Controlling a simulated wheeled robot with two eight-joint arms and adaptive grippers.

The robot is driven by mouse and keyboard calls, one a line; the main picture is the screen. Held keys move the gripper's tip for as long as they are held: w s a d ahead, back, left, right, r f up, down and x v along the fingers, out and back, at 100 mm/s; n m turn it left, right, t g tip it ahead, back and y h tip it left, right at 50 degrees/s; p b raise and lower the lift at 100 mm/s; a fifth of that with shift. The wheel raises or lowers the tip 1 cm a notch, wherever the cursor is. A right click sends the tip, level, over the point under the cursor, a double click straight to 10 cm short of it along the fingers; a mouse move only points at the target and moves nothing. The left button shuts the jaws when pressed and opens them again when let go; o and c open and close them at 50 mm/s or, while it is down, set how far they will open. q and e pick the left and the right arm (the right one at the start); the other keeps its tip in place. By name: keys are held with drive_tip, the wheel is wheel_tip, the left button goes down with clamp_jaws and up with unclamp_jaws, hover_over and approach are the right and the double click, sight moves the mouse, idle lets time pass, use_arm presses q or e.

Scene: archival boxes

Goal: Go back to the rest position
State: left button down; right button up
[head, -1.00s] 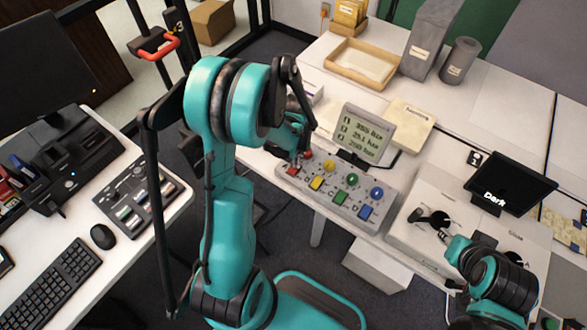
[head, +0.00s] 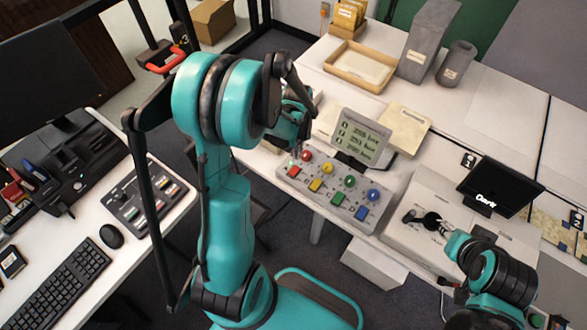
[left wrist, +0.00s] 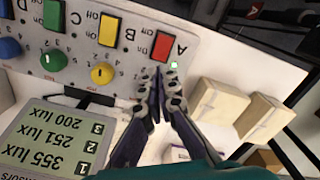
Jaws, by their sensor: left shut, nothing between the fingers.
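My left gripper (head: 297,145) is shut and empty, just above the left end of the grey control panel (head: 333,206). In the left wrist view its closed fingers (left wrist: 162,78) point at the panel near the red button (left wrist: 163,46) and cover the spot where the red knob (head: 307,155) stands. The display (left wrist: 52,140) reads 355, 251 and 200 lux. My right arm (head: 490,270) is at the lower right; the state of its gripper is not clear.
The panel also has yellow, green and blue knobs and buttons. A wooden tray (head: 334,68), grey boxes (head: 428,40) and a dark screen (head: 498,188) stand on the right-hand desk. A keyboard (head: 62,290) and a mixer (head: 150,206) lie on the left desk.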

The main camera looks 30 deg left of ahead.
idle(0.4)
use_arm(q)
drive_tip(key=s+d+r+m+t+b, duration=0.3)
drive_tip(key=s+d+r+m+t, duration=0.2)
drive_tip(key=s+d+r, duration=0.5)
wheel_tip(320, 180, up, 4)
drive_tip(key=shift+s+d+r+t, duration=0.1)
drive_tip(key=shift+s+d+t, duration=0.3)
drive_tip(key=shift+t, duration=0.7)
drive_tip(key=shift+s+a, duration=0.1)
